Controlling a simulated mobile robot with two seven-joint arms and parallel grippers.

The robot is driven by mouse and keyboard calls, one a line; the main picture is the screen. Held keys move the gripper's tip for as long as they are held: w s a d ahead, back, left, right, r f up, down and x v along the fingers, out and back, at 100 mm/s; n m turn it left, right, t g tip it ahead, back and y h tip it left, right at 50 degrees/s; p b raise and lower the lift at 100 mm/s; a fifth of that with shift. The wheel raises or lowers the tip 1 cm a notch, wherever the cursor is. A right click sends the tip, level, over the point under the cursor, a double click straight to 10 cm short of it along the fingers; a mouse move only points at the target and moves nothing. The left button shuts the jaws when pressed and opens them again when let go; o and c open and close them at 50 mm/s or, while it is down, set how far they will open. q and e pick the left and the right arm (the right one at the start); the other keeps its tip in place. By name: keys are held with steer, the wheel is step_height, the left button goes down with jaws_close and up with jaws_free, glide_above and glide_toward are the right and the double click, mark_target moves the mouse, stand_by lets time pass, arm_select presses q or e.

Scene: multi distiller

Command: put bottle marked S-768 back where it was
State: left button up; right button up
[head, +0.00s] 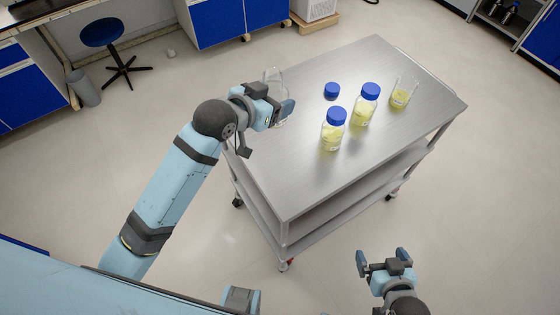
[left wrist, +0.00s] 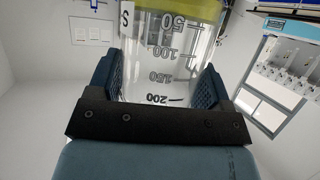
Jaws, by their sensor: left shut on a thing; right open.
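My left gripper (head: 276,112) is shut on a clear glass vessel (head: 275,78) at the left edge of the steel cart top. In the left wrist view the held vessel (left wrist: 170,55) sits between both fingers. It shows volume marks, a letter S at its left side and a yellow band at the top of the picture. The rest of its label is out of sight. Two blue-capped bottles with yellow contents, one nearer (head: 332,131) and one farther (head: 365,106), stand on the cart; their labels are too small to read. My right gripper (head: 384,258) is open and empty, in front of the cart.
A loose blue cap (head: 332,91) lies on the cart top (head: 290,180). A glass beaker (head: 403,92) with yellow contents stands at the right. The cart's near-left part is clear. A blue stool (head: 102,33) and cabinets stand behind on the left.

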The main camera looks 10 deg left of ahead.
arm_select(q)
steer(key=shift+w+d+r+m+h, duration=0.2)
steer(key=shift+d+r+m+h, duration=0.15)
steer(key=shift+d+h, duration=0.2)
steer(key=shift+d+f+g, duration=0.1)
steer(key=shift+d+g, duration=0.2)
steer(key=shift+m, duration=0.25)
steer(key=shift+f, duration=9.75)
steer(key=shift+f, duration=0.1)
steer(key=shift+f, duration=0.15)
steer(key=o, duration=1.2)
steer(key=shift+c, duration=0.2)
